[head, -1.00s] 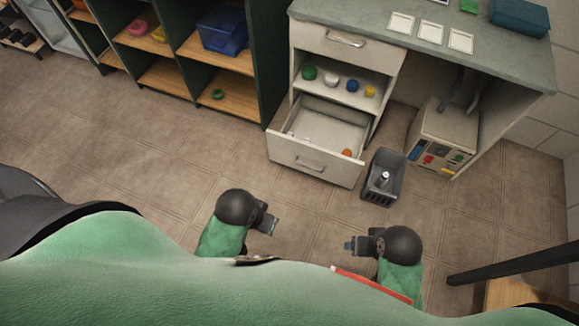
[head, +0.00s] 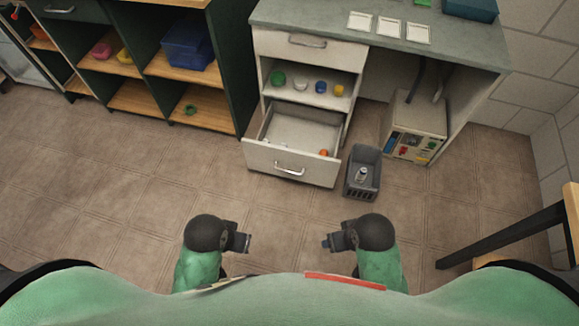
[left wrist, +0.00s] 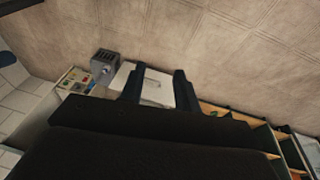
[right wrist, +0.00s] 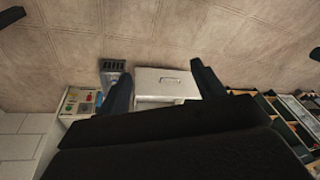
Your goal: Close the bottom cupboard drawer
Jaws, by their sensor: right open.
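The bottom cupboard drawer (head: 262,157) is pulled out of the white cupboard, with a metal bar handle (head: 289,168) on its front. A small orange item (head: 323,153) and a small white one lie inside it. The drawer front also shows in the left wrist view (left wrist: 153,80) and in the right wrist view (right wrist: 165,78), beyond the fingers. My left gripper (head: 247,243) is open and empty, in front of the drawer and apart from it. My right gripper (head: 327,242) is open and empty, also short of the drawer.
A grey bin (head: 362,185) with a bottle in it stands on the floor right of the drawer. A white cabinet (head: 414,122) stands under the counter (head: 370,48). A green-sided shelf (head: 229,70) is at the left. A dark-framed piece of furniture (head: 500,232) is at the right. The floor before the drawer is clear.

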